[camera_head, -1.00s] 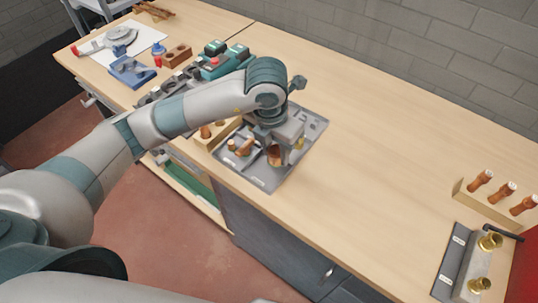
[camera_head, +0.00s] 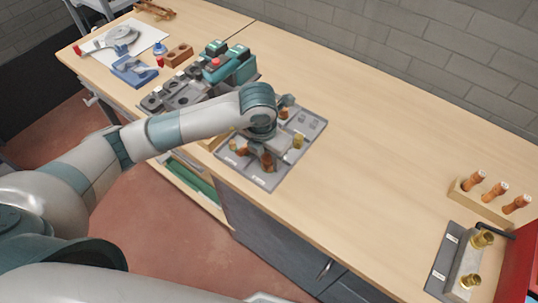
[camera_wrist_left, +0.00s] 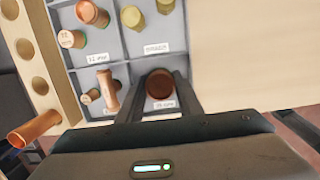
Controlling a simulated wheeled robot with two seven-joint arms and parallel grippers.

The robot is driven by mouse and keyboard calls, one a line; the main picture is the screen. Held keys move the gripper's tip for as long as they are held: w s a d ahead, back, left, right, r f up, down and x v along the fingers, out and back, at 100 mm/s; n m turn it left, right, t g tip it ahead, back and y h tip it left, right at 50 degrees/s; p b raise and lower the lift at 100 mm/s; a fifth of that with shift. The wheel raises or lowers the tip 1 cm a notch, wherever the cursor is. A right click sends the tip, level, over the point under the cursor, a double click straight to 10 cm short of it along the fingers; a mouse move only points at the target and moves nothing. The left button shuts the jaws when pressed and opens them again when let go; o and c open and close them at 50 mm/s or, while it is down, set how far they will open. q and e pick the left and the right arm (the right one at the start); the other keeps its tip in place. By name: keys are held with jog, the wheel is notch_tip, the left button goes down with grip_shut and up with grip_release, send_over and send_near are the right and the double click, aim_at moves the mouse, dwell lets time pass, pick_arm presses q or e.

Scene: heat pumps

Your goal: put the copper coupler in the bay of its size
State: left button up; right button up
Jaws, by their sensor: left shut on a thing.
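The copper coupler (camera_wrist_left: 160,84) is between the fingers of my left gripper (camera_wrist_left: 159,98) in the left wrist view, seen end-on. My left gripper (camera_head: 261,160) is shut on it, low over the near part of the grey divided tray (camera_head: 304,143). In the left wrist view the coupler lies within the outline of the lower right bay, behind a small label that is hard to read. Whether it touches the bay floor cannot be told. Other bays of the tray (camera_wrist_left: 148,69) hold copper fittings (camera_wrist_left: 92,13) and yellowish fittings (camera_wrist_left: 132,17). My right gripper is not in view.
A wooden holed rack (camera_wrist_left: 42,60) stands along the tray's left side, with a copper tube (camera_wrist_left: 35,128) near it. At the right, a wooden rack (camera_head: 492,208) holds copper pieces, beside a grey block with brass fittings (camera_head: 470,281). The bench (camera_head: 385,150) between is clear.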

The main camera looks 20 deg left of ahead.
aim_at(266, 161)
pick_arm(q)
jog(key=shift+f+b, duration=0.3)
jog(key=o, duration=1)
jog(key=shift+r, duration=0.1)
jog(key=shift+r, duration=0.1)
jog(key=shift+r, duration=0.15)
jog(key=shift+r, duration=0.35)
jog(key=r+b, duration=0.1)
jog(key=r, duration=0.2)
jog(key=s+r+b, duration=0.1)
jog(key=r, duration=0.2)
jog(key=r+b, duration=0.1)
jog(key=r, duration=0.2)
jog(key=shift+s+a+r, duration=0.15)
jog(key=shift+a+r, duration=0.05)
jog(key=shift+r, duration=0.05)
jog(key=shift+s+r, duration=0.2)
jog(key=shift+r, duration=0.5)
